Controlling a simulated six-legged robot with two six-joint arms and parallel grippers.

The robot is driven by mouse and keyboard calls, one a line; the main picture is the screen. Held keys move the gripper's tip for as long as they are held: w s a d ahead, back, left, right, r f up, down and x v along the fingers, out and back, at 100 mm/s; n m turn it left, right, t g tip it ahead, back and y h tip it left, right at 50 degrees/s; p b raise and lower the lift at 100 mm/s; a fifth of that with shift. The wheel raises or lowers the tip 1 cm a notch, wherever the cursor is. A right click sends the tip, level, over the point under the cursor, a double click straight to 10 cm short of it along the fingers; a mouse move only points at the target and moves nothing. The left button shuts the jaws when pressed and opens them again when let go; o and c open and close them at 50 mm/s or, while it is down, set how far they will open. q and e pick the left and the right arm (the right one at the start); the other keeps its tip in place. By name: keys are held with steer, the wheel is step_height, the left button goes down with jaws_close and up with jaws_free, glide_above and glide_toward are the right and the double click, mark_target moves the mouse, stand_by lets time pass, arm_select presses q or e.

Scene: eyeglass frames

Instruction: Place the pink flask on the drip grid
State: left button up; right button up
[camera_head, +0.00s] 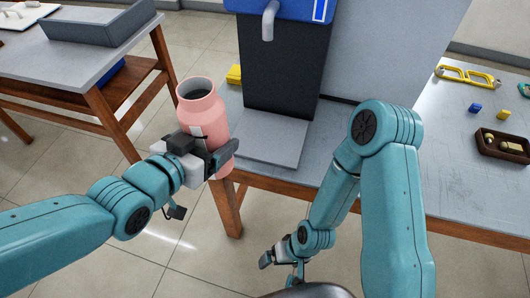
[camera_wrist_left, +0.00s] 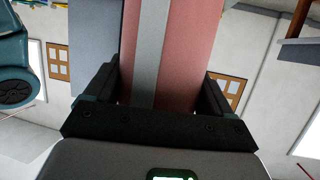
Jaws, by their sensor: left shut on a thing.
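The pink flask (camera_head: 201,110) is upright with an open dark mouth, held in my left gripper (camera_head: 212,158) in front of the table's left front edge. In the left wrist view the flask (camera_wrist_left: 190,50) fills the space between both fingers of the left gripper (camera_wrist_left: 160,100), with a grey stripe down its side. The drip grid (camera_head: 270,143) appears to be the flat grey plate at the foot of the black dispenser (camera_head: 285,65), just right of the flask and apart from it. My right gripper (camera_head: 275,258) hangs low over the floor, away from the flask; its jaws are too small to judge.
A metal spout (camera_head: 269,20) juts out above the plate. A yellow block (camera_head: 234,74) sits left of the dispenser. On the table's right are a yellow-handled tool (camera_head: 468,76), small blocks and a brown tray (camera_head: 487,150). A second table (camera_head: 75,65) stands at left.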

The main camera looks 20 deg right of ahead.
arm_select(q)
steer(key=s+d+f+m+g+h+b, duration=0.2)
steer(key=s+d+b, duration=0.2)
steer(key=s, duration=0.1)
steer(key=w+d+p, duration=0.3)
steer(key=w+d, duration=0.8)
steer(key=w, duration=0.4)
step_height(320, 180, down, 7)
steer(key=b, duration=0.5)
steer(key=shift+w+b, duration=0.1)
steer(key=shift+b, duration=0.3)
steer(key=shift+w+f, duration=0.15)
steer(key=shift+w, duration=0.15)
steer(key=shift+s+r, duration=0.15)
steer(key=shift+r, duration=0.05)
arm_select(e)
step_height(320, 180, down, 8)
steer(key=shift+f, duration=0.15)
